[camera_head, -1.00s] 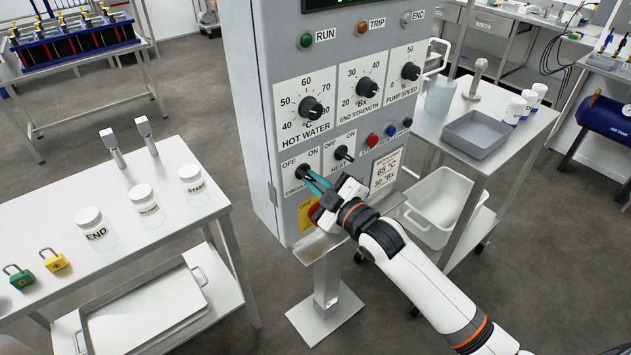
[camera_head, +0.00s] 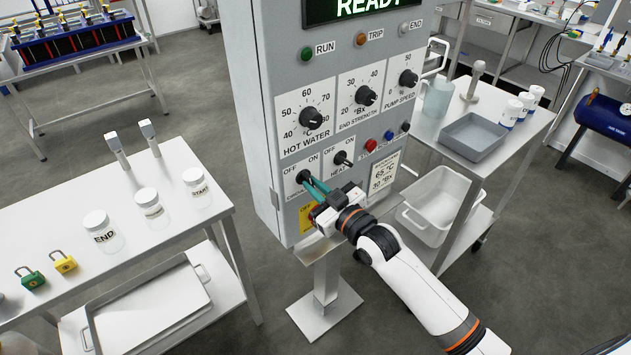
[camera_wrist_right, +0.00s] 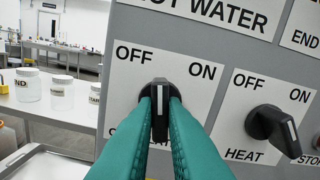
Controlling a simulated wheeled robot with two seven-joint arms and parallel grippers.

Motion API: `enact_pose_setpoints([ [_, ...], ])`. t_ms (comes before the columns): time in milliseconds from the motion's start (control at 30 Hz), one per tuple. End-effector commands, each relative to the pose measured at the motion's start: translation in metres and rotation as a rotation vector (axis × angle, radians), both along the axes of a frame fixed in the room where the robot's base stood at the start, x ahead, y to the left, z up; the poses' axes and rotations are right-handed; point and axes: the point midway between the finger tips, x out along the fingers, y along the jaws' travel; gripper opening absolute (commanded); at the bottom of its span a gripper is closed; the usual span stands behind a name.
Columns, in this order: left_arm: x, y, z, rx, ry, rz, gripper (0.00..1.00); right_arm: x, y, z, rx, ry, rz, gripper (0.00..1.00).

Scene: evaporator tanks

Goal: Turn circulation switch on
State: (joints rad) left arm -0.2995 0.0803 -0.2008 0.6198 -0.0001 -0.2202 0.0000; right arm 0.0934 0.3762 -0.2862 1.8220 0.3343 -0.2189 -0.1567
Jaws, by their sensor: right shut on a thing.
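The circulation switch (camera_head: 303,177) is a black knob on the grey control cabinet, below the hot water dial. In the right wrist view the switch (camera_wrist_right: 159,97) stands roughly upright between the OFF and ON marks. My right gripper (camera_head: 309,182) has its teal fingers closed on the sides of this knob; they also show in the right wrist view (camera_wrist_right: 160,112). The fingers hide much of the label beneath. The heat switch (camera_head: 341,158) is a similar black knob just to the right. My left gripper is out of view.
A red button on a yellow plate (camera_head: 306,214) sits just below, partly behind my gripper. The READY display (camera_head: 362,8) is above. A table with jars (camera_head: 103,232) stands at left; a cart with a grey tray (camera_head: 474,137) stands at right.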

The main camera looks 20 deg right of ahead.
Motion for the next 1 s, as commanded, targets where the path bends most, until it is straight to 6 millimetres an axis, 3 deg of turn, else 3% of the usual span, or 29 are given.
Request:
enact_pose_setpoints([
  [400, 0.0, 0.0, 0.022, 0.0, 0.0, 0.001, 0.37, 0.0, 0.0, 0.001, 0.375, 0.139, -0.001, 0.0],
  [1000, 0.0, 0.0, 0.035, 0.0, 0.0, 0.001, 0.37, 0.0, 0.0, 0.0, 0.836, 0.306, -0.001, 0.0],
])
